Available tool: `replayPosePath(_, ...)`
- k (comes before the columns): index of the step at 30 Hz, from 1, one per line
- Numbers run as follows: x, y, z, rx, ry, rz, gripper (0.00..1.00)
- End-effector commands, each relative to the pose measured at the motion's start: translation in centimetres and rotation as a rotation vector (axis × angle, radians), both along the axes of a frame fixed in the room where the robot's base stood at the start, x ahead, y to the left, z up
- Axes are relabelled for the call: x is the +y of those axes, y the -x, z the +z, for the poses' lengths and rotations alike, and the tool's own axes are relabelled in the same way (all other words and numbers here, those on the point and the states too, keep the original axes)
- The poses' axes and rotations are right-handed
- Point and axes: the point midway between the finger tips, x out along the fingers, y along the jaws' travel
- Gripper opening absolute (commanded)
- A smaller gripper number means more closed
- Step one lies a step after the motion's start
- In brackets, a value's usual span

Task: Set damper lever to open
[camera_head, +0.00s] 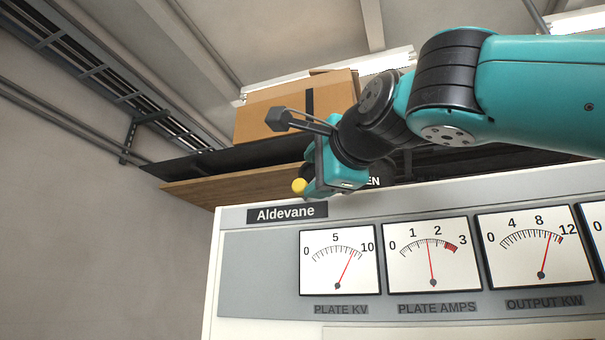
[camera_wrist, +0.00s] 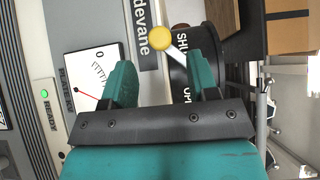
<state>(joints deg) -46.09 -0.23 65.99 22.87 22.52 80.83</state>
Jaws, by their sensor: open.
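The damper lever has a round yellow knob (camera_wrist: 160,38) on a pale rod. The knob also shows in the head view (camera_head: 299,186), at the left end of my gripper. A black round collar (camera_wrist: 212,38) behind the rod carries white lettering, partly hidden, that starts "SHU" and "OP". The rod leans toward the "SHU" side. My gripper (camera_wrist: 161,66) is open. In the wrist view its two teal fingers point at the lever, with the knob just beyond the tips and between them sideways. In the head view my wrist hides most of the lever and collar.
The white Aldevane cabinet (camera_head: 262,260) with several gauges stands below my gripper. A cardboard box (camera_head: 262,112) sits behind my wrist, above a wooden shelf (camera_head: 225,189). A cable tray (camera_head: 95,65) runs along the upper left.

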Motion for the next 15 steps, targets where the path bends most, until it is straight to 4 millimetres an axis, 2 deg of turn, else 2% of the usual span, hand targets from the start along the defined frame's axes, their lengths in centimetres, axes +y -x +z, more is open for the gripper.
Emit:
replayPosePath(1, 0.4, -1.2, 0.4, 0.005, 0.002, -0.003, 0.54)
replayPosePath(6, 1.8, -4.0, 0.4, 0.002, 0.001, -0.002, 0.54)
replayPosePath(10, 2.5, -5.3, 0.3, 0.002, 0.001, -0.001, 0.54)
replayPosePath(15, 2.8, -6.0, 0.1, 0.000, -0.001, 0.000, 0.54)
